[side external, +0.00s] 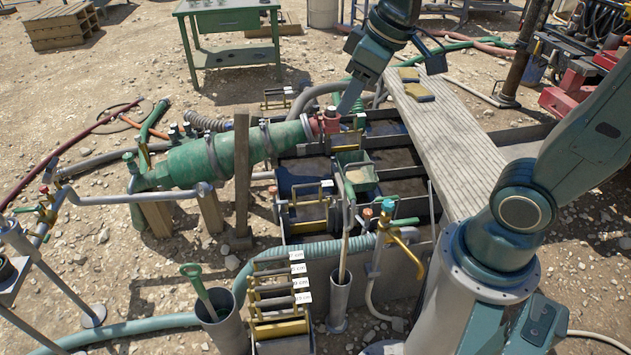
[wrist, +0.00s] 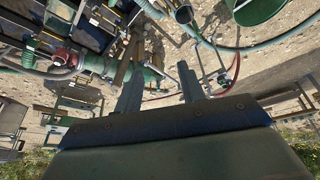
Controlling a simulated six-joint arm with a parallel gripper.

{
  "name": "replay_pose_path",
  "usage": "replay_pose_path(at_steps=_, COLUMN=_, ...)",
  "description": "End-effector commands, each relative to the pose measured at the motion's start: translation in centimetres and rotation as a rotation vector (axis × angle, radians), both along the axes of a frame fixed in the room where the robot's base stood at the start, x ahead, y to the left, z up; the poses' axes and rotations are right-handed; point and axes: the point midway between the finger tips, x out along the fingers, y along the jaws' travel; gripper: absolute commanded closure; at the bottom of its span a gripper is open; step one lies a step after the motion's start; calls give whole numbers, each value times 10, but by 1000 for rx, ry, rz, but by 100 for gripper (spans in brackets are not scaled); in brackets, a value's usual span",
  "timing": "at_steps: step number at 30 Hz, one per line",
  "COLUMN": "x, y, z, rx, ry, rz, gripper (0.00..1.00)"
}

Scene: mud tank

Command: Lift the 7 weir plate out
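A rack of several weir plates (side external: 276,325) with bar handles and white cm labels stands at the front of the tank in the side external view. My gripper (side external: 348,103) hangs over the far side of the tank, near the red end of the green cone, well away from the rack. In the wrist view my gripper (wrist: 160,85) has its two fingers apart with nothing between them.
The green cone (side external: 205,160) lies left of the tank. A plank walkway (side external: 450,150) runs along its right. A grey tube with a green-handled tool (side external: 222,320), an upright tube (side external: 339,295) and a tap with yellow pipe (side external: 390,235) stand near the rack. Hoses cross the ground.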

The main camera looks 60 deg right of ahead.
Motion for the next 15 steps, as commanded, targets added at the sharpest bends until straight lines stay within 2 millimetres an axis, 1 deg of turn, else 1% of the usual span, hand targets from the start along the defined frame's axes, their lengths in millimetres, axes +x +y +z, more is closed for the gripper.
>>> replay_pose_path(at_steps=1, x=11, y=-1, z=-5, rx=0, ry=13, rz=15, gripper=60)
replay_pose_path(at_steps=8, x=55, y=-1, z=-29, rx=4, ry=46, rz=94, gripper=60)
replay_pose_path(at_steps=15, x=98, y=-4, z=-63, rx=16, ry=76, rz=172, gripper=60)
